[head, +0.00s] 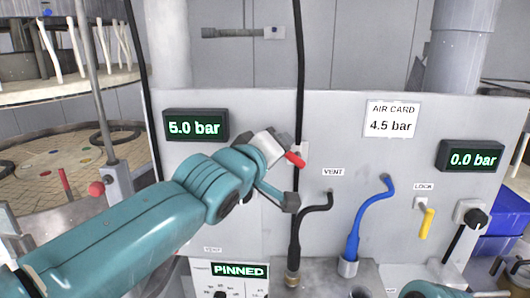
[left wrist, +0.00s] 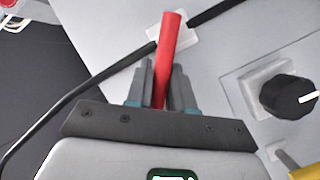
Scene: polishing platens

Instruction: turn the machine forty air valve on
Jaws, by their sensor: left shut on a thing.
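A red valve lever (head: 295,159) sits on the grey panel (head: 340,110), just right of the 5.0 bar display (head: 195,126). My left gripper (head: 280,152) reaches it from the left and is shut on it. In the left wrist view the red lever (left wrist: 168,40) rises between the two fingers (left wrist: 165,88), with its end showing past them. Its white mount (left wrist: 180,28) is behind it, with a black hose on each side. Part of the lever's base is hidden by the gripper. My right gripper does not show.
A card (head: 391,118) reads AIR CARD 4.5 bar. A second display (head: 472,156) reads 0.0 bar. A black hose (head: 314,208), a blue hose (head: 370,215), a yellow lever (head: 426,222) and a black knob (head: 475,217) are to the right. A lower display (head: 239,271) reads PINNED.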

